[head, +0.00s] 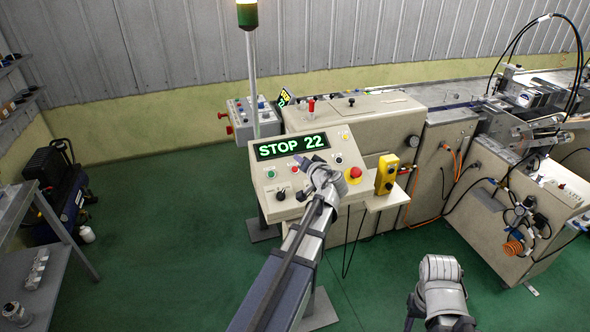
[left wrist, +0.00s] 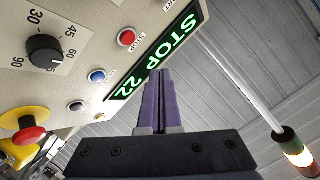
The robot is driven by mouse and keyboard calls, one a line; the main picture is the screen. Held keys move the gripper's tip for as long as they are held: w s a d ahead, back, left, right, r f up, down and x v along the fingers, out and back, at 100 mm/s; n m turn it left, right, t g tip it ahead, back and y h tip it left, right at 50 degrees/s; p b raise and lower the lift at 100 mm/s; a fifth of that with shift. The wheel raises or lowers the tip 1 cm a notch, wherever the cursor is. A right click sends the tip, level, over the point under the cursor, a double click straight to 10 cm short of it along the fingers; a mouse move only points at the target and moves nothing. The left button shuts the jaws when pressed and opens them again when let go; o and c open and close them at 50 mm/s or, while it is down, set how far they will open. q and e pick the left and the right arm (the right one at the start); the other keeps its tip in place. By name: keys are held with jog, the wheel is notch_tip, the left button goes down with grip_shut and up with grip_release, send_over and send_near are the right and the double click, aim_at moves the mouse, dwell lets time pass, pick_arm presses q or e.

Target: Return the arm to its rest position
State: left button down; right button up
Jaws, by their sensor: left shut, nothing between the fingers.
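My left gripper (head: 300,161) is in front of the beige control panel (head: 262,187), its fingertips just below the green-lit display (head: 292,146) reading STOP 22. In the left wrist view its two purple fingers (left wrist: 160,78) are together with nothing between them, and their tips overlap the edge of the display (left wrist: 128,85). I cannot tell whether they touch the panel. My left arm reaches up from the bottom of the head view. A joint of my right arm shows at lower right, but its gripper is not seen.
The panel carries a red mushroom button (head: 354,173), a black dial (left wrist: 44,49) and small buttons. A yellow box (head: 387,174) stands right of it. The wrapping machine (head: 450,130) runs to the right. A signal pole (head: 252,80) rises behind. Green floor (head: 150,220) is clear at left.

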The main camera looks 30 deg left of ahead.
dwell(0.3)
pick_arm(q)
jog(key=s+d+f+m+g+h, duration=0.1)
jog(key=s+d+f+g+h, duration=0.1)
jog(key=s+d+f, duration=0.35)
jog(key=s+d+f+m+g+h+b, duration=0.1)
jog(key=s+d+f+h, duration=0.15)
jog(key=d, duration=0.65)
jog(key=s+d+f+g+h, duration=0.2)
jog(key=s+d+f, duration=0.3)
jog(key=d, duration=0.2)
jog(key=s+d+f+m+g+h, duration=0.3)
jog(key=s+d+f+m+h, duration=0.1)
jog(key=s+d, duration=0.9)
jog(key=shift+d+f+g+b, duration=0.2)
jog(key=shift+d+g+b, duration=0.2)
jog(key=shift+d, duration=0.2)
jog(key=c, duration=1.6)
grip_release()
